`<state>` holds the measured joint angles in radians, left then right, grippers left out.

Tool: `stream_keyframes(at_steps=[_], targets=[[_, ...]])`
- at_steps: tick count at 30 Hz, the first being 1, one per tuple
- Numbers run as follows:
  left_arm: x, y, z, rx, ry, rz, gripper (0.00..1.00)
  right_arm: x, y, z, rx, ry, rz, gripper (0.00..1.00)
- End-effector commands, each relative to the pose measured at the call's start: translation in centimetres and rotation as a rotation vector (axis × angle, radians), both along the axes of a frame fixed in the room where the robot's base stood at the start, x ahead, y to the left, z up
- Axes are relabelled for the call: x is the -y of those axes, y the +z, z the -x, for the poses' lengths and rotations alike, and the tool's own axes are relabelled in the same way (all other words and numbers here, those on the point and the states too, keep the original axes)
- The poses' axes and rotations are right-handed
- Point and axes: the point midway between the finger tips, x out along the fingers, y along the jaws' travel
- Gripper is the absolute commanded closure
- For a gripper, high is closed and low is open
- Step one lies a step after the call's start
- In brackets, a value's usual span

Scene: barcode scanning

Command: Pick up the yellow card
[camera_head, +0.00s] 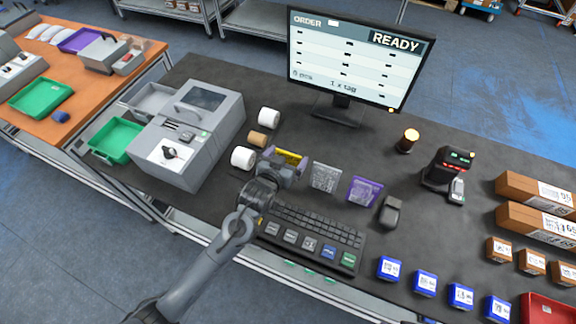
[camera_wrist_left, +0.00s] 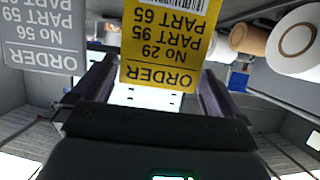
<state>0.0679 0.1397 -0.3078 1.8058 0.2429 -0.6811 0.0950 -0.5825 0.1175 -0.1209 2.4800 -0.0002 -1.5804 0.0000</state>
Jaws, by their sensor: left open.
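The yellow card (camera_head: 289,156) stands upright on the dark counter, left of a grey card. My left gripper (camera_head: 286,165) is at the yellow card, and its jaws cover most of the card in the head view. In the left wrist view the yellow card (camera_wrist_left: 166,45) appears upside down, with order and part numbers on it. It sits between the two fingers of my open left gripper (camera_wrist_left: 155,80), with a visible gap on each side. My right gripper is not in view.
The grey card (camera_head: 325,177) and a purple card (camera_head: 363,191) stand to the right. Paper rolls (camera_head: 243,158) and a grey printer (camera_head: 185,135) are on the left. A keyboard (camera_head: 312,236) lies in front, and a monitor (camera_head: 352,60) stands behind.

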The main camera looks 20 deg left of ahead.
Motion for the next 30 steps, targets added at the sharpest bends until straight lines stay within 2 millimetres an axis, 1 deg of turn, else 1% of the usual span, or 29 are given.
stream_keyframes(at_steps=[1,3,6,9,15,16,21,23,30], targets=[[0.0,-0.3,-0.7,0.001,0.001,0.0,0.0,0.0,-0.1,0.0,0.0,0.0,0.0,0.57],[0.0,-0.7,-1.5,0.001,0.0,0.0,0.0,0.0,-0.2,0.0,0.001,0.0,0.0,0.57],[0.1,-1.0,-2.2,0.001,0.0,-0.001,0.0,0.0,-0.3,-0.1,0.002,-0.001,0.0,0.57],[0.1,-1.2,-2.6,0.001,0.0,0.0,0.0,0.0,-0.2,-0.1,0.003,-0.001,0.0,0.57],[0.1,-1.2,-2.6,0.001,-0.001,0.0,0.0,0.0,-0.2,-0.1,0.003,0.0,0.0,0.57],[0.1,-1.2,-2.6,0.001,-0.001,0.0,0.02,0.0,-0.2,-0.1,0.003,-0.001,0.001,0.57],[0.1,-1.2,-2.6,0.001,-0.001,0.0,0.28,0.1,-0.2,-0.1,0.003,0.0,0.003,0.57],[0.1,-1.2,-2.6,0.001,0.0,0.0,0.35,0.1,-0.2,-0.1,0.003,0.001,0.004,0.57],[0.1,-1.0,-2.6,0.001,-0.001,0.0,0.35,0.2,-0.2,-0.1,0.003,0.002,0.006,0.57]])
